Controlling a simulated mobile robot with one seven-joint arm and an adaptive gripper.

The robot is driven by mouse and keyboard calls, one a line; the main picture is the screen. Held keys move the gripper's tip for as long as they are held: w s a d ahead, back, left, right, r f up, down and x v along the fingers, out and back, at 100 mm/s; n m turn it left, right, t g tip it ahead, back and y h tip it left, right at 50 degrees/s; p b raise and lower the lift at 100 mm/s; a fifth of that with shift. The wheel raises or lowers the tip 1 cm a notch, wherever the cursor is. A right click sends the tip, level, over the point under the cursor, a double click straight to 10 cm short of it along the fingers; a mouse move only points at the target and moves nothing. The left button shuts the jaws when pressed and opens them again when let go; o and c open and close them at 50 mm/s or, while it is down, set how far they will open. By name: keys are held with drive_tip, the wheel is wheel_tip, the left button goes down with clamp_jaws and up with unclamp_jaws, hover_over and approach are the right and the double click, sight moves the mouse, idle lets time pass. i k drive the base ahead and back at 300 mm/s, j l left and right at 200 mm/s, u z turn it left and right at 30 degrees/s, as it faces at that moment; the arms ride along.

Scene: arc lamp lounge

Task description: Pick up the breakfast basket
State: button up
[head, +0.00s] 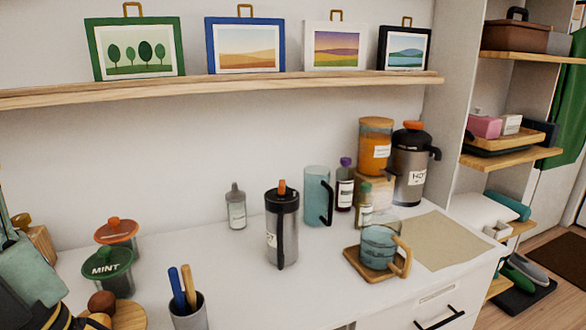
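Nothing in the head view is clearly marked as the breakfast basket. A brown box-like container (515,37) with a dark arched handle stands on the top shelf of the unit at the upper right; I cannot tell whether it is the basket. A low tan tray-like holder (497,139) with a pink item in it sits on the shelf below. My gripper does not show in this view.
A beige mat (440,240) lies bare at right. Framed pictures line a wall shelf (230,87).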

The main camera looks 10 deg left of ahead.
sight(118, 232)
drive_tip(key=u, duration=1.3)
drive_tip(key=k+j+z, duration=0.15)
drive_tip(key=k+j, duration=0.15)
drive_tip(key=j, duration=0.1)
